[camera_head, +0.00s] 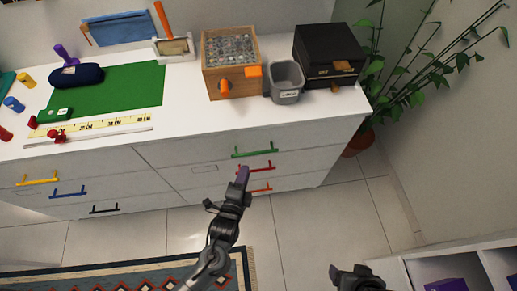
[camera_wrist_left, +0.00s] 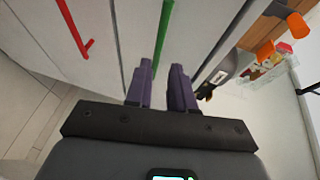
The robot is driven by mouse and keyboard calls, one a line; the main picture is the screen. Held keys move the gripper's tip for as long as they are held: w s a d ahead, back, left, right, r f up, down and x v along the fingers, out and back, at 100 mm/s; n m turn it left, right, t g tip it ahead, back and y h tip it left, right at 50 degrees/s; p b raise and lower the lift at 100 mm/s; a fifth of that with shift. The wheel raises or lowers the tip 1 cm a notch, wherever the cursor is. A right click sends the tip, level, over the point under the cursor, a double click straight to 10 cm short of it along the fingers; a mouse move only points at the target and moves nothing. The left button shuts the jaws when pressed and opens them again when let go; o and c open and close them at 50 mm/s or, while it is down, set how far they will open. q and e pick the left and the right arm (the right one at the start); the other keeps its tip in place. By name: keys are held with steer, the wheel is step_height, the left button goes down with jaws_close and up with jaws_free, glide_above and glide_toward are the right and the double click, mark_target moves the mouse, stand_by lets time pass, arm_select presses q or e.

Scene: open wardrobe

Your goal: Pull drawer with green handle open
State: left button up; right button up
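The green handle (camera_head: 255,151) is a bar on the upper right drawer front (camera_head: 205,151) of the white cabinet. That drawer looks shut. My left gripper (camera_head: 243,172) is just below the green handle in the head view, its purple fingers pointing up at the cabinet. In the left wrist view the green handle (camera_wrist_left: 163,38) runs down towards the gap between the fingertips of the left gripper (camera_wrist_left: 161,68). The fingers are apart with a gap between them; I cannot tell whether they touch the handle. My right gripper (camera_head: 357,278) is at the bottom edge, its fingers unclear.
A red handle (camera_head: 262,168) and an orange handle (camera_head: 258,189) sit below the green one. Yellow (camera_head: 38,182), blue (camera_head: 68,194) and black (camera_head: 104,210) handles are on the left drawers. A wooden box (camera_head: 217,78) and grey bin (camera_head: 286,95) stand on top.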

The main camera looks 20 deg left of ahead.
mark_target(255, 153)
arm_select(q)
steer(key=w+b, duration=0.1)
steer(key=w, duration=0.2)
steer(key=w+f+b, duration=0.1)
steer(key=w, duration=0.2)
steer(key=w+f+b, duration=0.1)
steer(key=w, duration=0.2)
steer(key=shift+w+d, duration=0.15)
steer(key=shift+w, duration=0.3)
arm_select(e)
steer(key=f, duration=0.1)
steer(key=d+f, duration=0.1)
steer(key=f, duration=0.1)
steer(key=shift+d+f, duration=0.15)
steer(key=shift+d, duration=0.15)
arm_select(q)
jaws_close()
